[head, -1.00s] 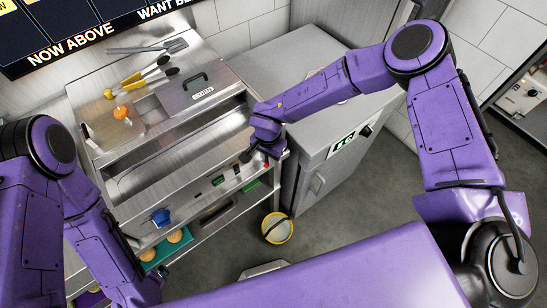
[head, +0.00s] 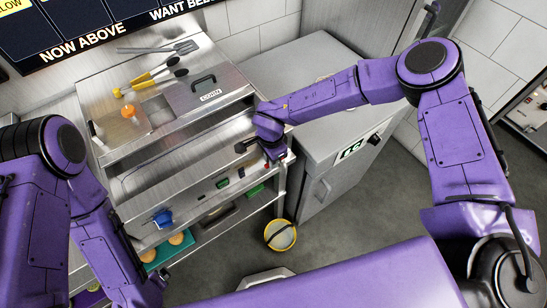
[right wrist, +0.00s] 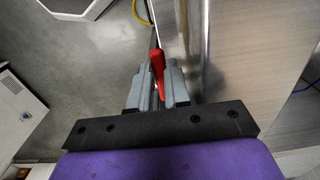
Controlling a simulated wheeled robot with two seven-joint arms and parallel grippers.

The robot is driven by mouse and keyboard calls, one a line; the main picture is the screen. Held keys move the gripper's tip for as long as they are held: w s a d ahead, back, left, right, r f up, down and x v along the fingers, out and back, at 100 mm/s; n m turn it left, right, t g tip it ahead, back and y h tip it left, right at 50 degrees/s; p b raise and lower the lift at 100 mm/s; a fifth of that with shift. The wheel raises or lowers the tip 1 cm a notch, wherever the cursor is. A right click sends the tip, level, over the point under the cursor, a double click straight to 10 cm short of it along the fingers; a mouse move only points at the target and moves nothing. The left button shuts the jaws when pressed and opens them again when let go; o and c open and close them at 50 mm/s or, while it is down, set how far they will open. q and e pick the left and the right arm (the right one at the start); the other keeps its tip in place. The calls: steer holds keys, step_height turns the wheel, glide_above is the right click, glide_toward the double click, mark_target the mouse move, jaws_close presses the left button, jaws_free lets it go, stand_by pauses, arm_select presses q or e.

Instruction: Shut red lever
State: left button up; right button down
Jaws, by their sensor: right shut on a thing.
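The red lever (right wrist: 158,62) shows in the right wrist view, standing up between the two grey fingers of my right gripper (right wrist: 158,82). The fingers are shut on it, and its upper end sticks out past them. In the head view my right gripper (head: 261,157) is at the right end of the steel counter's front edge. The lever is mostly hidden there by the gripper. My left arm comes in at the left of the head view, but its gripper cannot be made out.
The steel counter (head: 158,172) has a long empty well, with a lidded pan (head: 207,93) and tongs behind it. A blue-handled part (head: 162,217) is on its front. A grey cabinet (head: 325,165) stands close at the right. A yellow bucket (head: 280,235) is on the floor.

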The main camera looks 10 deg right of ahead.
steer(key=shift+w+a+r, duration=0.1)
steer(key=c, duration=1.1)
jaws_free()
